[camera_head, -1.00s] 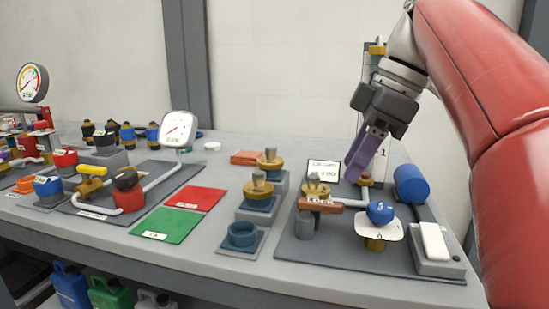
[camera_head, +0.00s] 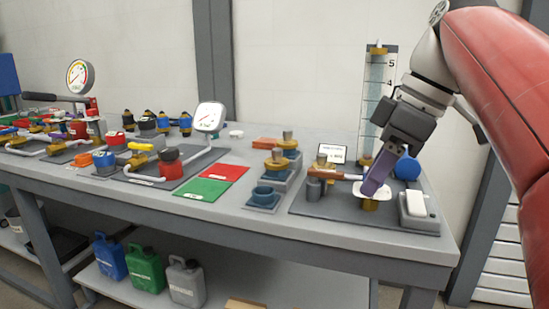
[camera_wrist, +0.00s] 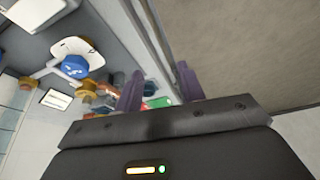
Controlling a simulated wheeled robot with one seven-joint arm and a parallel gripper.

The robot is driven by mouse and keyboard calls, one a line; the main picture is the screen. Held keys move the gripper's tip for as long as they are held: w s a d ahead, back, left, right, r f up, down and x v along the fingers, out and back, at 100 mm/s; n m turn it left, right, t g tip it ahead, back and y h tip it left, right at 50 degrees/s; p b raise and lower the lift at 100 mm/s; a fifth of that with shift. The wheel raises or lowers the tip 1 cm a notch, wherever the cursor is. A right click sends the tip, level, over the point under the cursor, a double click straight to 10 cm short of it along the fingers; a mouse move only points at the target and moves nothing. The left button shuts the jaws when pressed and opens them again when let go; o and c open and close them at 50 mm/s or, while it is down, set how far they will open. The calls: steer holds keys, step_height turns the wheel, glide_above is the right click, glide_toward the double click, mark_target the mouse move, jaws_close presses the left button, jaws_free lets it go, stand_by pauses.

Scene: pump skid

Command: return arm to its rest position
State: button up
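My gripper (camera_head: 376,178) has purple fingers and is in front of the right-hand skid plate (camera_head: 330,211) in the head view. It overlaps the white tag and the blue knob area there. In the wrist view, my two purple fingers (camera_wrist: 160,88) stand apart with nothing held between them. My red arm comes in from the right edge of the head view. The wrist view also shows the blue knob (camera_wrist: 75,66) on its white tag, left of the fingers.
The grey bench (camera_head: 250,226) carries a red mat (camera_head: 226,172), a green mat (camera_head: 203,189), gauges and valves. A clear level tube (camera_head: 375,95) stands behind my gripper. Blue, green and grey jugs (camera_head: 186,283) stand on the lower shelf. The bench's right edge is near my arm.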

steer(key=s+f+m+t+h, duration=0.1)
steer(key=s+f+m, duration=0.2)
steer(key=f, duration=0.6)
steer(key=s+f+m+t+h, duration=0.1)
steer(key=s+f+m, duration=0.3)
steer(key=f, duration=0.5)
steer(key=s+f+m+t+h, duration=0.1)
steer(key=s+f+m+h, duration=0.1)
steer(key=f+m, duration=0.3)
step_height(320, 180, down, 4)
steer(key=shift+s+d+m+t, duration=0.35)
steer(key=shift+s+m+t, duration=0.05)
steer(key=shift+s, duration=0.3)
